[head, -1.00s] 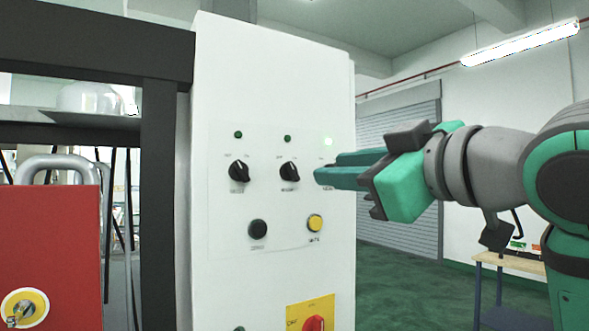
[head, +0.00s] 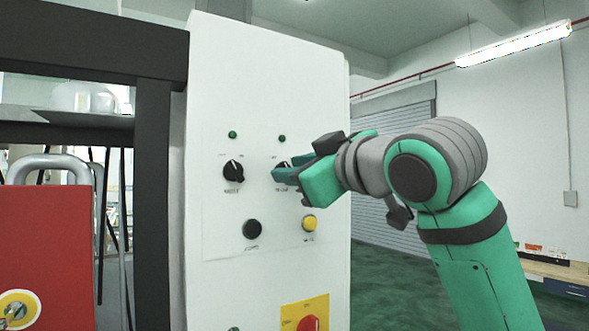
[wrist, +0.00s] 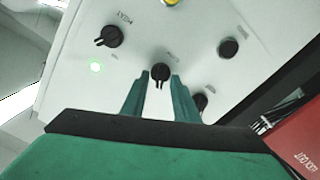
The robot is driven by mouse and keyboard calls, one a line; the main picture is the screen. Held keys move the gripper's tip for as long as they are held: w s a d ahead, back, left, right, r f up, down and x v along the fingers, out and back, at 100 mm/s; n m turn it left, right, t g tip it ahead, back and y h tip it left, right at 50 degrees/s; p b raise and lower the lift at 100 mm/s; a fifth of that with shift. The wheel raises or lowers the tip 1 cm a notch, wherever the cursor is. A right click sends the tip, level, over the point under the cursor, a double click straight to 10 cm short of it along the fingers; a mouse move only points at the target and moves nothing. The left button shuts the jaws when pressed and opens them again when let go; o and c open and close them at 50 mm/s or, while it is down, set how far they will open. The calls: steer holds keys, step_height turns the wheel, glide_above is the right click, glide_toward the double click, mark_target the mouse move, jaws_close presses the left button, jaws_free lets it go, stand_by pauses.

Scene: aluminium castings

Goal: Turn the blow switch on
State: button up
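A white control panel (head: 215,265) carries a row of black rotary switches; their labels are too blurred to read, so I cannot tell which is the blow switch. The left switch (head: 234,171) is clear of my gripper. The middle switch (head: 281,164) is partly hidden by my gripper (head: 283,175). In the wrist view the middle switch (wrist: 160,72) sits between my two open fingertips, with a small gap apparent on each side.
Below the switches are a black button (head: 252,229) and a yellow button (head: 309,223). A red knob on a yellow plate (head: 291,313) is lower down. A red box (head: 50,245) and dark frame post (head: 152,220) stand at left. Floor right of the panel is free.

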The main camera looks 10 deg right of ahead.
jaws_close()
steer(key=shift+m, duration=0.3)
steer(key=m, duration=1.1)
steer(key=shift+w+d, duration=0.1)
steer(key=shift+d, duration=0.15)
steer(key=shift+m, duration=0.3)
stand_by(0.4)
